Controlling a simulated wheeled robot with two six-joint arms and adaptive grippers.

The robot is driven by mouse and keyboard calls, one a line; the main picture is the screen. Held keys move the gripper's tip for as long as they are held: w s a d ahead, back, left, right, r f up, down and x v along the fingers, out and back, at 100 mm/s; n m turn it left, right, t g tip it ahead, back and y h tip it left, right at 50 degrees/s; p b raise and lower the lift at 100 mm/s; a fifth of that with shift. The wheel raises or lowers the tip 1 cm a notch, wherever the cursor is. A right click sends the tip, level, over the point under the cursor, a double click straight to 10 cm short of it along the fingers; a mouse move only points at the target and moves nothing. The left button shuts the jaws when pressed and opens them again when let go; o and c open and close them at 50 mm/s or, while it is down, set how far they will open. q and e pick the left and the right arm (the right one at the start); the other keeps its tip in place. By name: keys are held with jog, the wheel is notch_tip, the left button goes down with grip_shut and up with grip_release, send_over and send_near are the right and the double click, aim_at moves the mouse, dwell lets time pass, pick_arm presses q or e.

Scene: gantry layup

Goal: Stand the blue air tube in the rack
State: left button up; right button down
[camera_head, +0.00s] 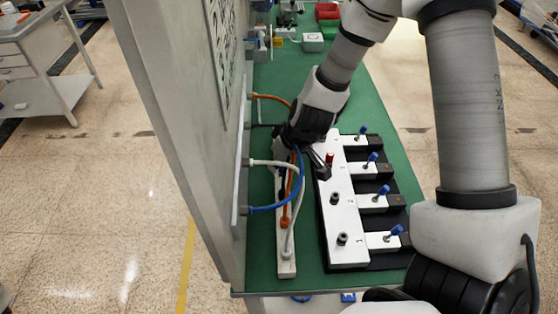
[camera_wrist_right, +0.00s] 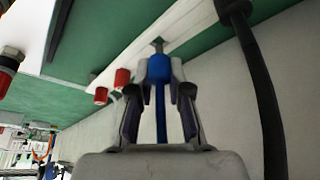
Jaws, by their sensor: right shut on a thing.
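The blue air tube (camera_head: 301,178) runs from the grey panel on the left and arcs up to my right gripper (camera_head: 300,146). In the right wrist view, my right gripper (camera_wrist_right: 160,82) is shut on the tube's blue end fitting (camera_wrist_right: 158,68). A thin metal tip points away from the fingers, at or close to a white strip (camera_wrist_right: 204,22); I cannot tell whether it touches or enters it. The rack (camera_head: 287,268) is a narrow white strip beside the panel. Its far part is hidden by my gripper. My left gripper is not in view.
An orange tube (camera_head: 285,221) and a white tube (camera_head: 289,248) end at the rack. A white block (camera_head: 349,252) with ports and blue-handled valves (camera_head: 372,158) stands right of it. A dark tube (camera_wrist_right: 262,90) passes close in the wrist view. The panel (camera_head: 190,110) bounds the left.

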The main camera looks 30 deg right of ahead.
jog(key=shift+f+b, duration=0.45)
jog(key=shift+f, duration=0.15)
jog(key=c, duration=1)
grip_release()
jog(key=shift+r, duration=0.15)
jog(key=shift+v, duration=3.65)
jog(key=shift+s, duration=0.1)
